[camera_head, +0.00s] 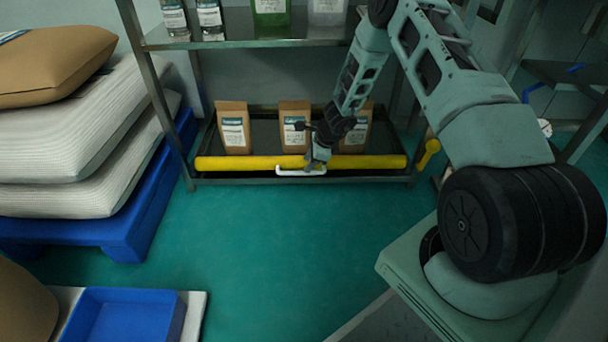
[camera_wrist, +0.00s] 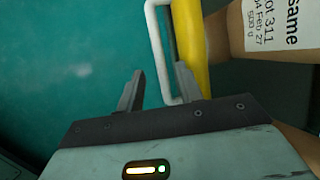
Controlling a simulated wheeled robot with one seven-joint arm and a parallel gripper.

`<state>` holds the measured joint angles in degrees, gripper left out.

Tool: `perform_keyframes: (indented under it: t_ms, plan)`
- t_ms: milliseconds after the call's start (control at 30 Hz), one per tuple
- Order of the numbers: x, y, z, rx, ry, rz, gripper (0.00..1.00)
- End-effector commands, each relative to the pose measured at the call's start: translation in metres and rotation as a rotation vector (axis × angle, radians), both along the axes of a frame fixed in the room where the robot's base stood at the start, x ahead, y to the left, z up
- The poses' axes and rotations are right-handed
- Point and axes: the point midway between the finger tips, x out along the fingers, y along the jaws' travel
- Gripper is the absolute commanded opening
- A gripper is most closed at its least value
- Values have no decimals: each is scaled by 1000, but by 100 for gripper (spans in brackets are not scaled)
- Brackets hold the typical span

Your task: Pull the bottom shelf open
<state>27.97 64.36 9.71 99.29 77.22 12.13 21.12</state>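The bottom shelf (camera_head: 262,178) is a low dark tray with a yellow front bar (camera_head: 240,163) and a white handle (camera_head: 290,173) at its front middle. My gripper (camera_head: 316,166) is at the right part of the handle. In the wrist view my gripper (camera_wrist: 159,68) is open, with one finger on each side of the white handle bar (camera_wrist: 159,55). The right finger is in the gap between the handle and the yellow bar (camera_wrist: 190,40). The left finger is clear of the handle, with a visible gap. Finger contact on the right is unclear.
Several brown labelled bags (camera_head: 234,128) stand on the bottom shelf. Bottles stand on the shelf above (camera_head: 260,43). A blue pallet (camera_head: 126,235) with stacked sacks (camera_head: 75,115) is at left. A blue tray (camera_head: 125,315) is front left. The green floor (camera_head: 270,240) before the shelf is clear.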

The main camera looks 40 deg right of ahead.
Motion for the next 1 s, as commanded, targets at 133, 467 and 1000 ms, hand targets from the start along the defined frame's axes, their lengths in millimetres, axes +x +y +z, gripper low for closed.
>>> perform_keyframes:
  t_ms: [133, 467, 1000]
  plan:
    - [9, 6, -26, 0, -1, 1, 36]
    - [16, 10, -41, 1, -1, 0, 36]
    - [16, 10, -40, 1, 0, -1, 0]
